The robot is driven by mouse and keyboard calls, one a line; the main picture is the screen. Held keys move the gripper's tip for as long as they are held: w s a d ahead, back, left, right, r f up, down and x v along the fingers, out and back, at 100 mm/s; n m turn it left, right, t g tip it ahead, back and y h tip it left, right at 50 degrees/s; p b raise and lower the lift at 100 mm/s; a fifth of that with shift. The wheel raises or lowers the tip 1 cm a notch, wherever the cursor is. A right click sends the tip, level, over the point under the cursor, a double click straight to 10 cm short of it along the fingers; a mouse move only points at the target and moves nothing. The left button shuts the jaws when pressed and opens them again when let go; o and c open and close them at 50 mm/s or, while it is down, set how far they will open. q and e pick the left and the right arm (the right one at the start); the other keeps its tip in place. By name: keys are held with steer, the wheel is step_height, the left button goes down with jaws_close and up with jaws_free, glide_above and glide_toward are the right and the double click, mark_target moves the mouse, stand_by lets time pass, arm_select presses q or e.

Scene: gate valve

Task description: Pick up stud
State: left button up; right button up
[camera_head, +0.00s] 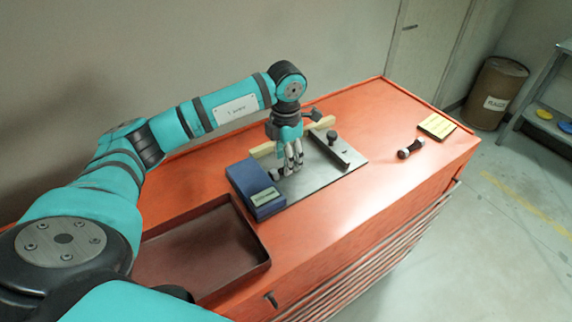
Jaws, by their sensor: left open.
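My left gripper (293,168) points down with its fingers apart over the metal plate (325,172), just right of the blue box (255,187). A small dark rounded piece (276,174) shows beside the fingers, close to the blue box; I cannot tell if the fingers touch it. No stud can be made out for certain. My right gripper is not in view.
On the plate's right side is a dark bar with a knob (332,138). A pale wooden strip (262,150) runs behind. An empty dark tray (266,258) lies front left on the orange bench (370,222). A yellow note (437,125) lies far right. The front right top is clear.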

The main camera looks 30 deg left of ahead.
arm_select(q)
steer(key=shift+f+p, duration=0.35)
steer(key=shift+f, duration=1.2)
steer(key=shift+c, duration=0.4)
jaws_close()
steer(key=shift+r, duration=0.1)
